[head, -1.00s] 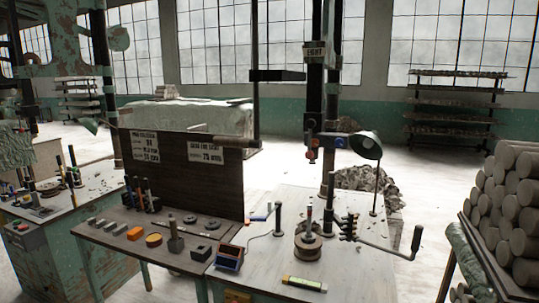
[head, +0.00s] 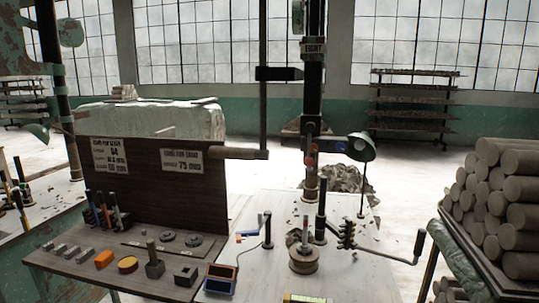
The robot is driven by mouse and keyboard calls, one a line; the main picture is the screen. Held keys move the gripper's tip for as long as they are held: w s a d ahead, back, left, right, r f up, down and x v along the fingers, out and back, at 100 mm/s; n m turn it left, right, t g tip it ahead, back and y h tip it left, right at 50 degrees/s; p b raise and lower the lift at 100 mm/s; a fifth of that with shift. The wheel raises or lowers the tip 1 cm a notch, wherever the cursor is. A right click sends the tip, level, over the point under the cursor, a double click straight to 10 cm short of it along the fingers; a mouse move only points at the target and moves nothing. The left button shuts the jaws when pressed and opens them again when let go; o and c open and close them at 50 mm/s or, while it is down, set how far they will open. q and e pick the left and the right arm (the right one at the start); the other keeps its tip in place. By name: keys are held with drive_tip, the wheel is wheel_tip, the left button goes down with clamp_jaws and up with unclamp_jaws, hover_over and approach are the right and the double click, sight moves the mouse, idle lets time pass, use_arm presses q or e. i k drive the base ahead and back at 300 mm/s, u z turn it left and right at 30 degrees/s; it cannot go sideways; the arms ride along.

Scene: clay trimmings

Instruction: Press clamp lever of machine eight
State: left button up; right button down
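The machine marked EIGHT (head: 313,48) stands at the centre back, a dark column (head: 313,90) rising above a pale worktop. I cannot tell which part is the clamp lever. Neither gripper is in view.
A side bench (head: 100,265) with a dark backboard (head: 152,185) holds small blocks and tools on the left. A blue-and-orange box (head: 221,279) is near the front. Stacked clay logs (head: 500,200) fill the right edge. Floor shows between.

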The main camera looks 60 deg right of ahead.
sight(310, 127)
drive_tip(key=z, duration=0.2)
drive_tip(key=i, duration=1)
drive_tip(key=z, duration=1.4)
drive_tip(key=i, duration=0.6)
drive_tip(key=z, duration=0.6)
